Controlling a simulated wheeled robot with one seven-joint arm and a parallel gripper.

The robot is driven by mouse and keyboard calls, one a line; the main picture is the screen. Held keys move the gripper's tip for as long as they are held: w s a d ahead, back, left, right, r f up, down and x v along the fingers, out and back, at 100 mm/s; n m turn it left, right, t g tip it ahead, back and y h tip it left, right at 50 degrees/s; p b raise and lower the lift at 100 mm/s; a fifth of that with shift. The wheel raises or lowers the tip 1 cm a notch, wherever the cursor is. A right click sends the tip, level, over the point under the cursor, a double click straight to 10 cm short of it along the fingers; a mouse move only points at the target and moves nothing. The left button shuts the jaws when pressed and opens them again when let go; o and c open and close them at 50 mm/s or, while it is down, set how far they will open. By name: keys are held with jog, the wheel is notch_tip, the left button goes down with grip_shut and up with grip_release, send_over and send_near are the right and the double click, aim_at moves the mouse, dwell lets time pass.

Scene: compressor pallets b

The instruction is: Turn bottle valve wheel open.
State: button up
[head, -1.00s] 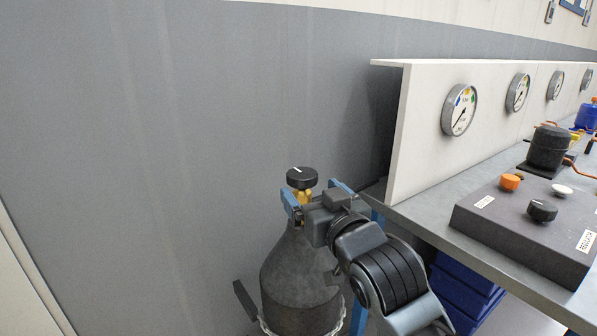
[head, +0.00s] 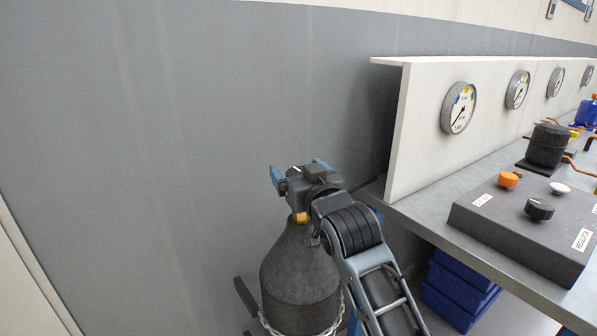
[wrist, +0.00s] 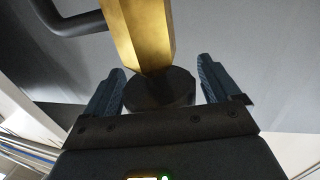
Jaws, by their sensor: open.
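The gas bottle (head: 300,275) stands upright in dark grey by the wall, with a brass valve (head: 300,218) on its neck. The brass valve body (wrist: 140,35) shows large in the wrist view. The black round valve wheel (wrist: 160,90) sits between my two blue fingers there, with a gap visible on each side. My gripper (head: 298,172) is open at the wheel's height, its fingers on either side of it. In the head view my gripper hides most of the wheel. Whether any finger touches it cannot be told.
A bench (head: 420,210) with a white gauge panel (head: 420,130) stands close on the right. A dark control box (head: 525,225) with knobs lies on it. Blue crates (head: 460,290) are below. The grey wall (head: 150,150) to the left is clear.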

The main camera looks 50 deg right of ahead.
jog(key=c, duration=1)
jog(key=shift+o, duration=0.2)
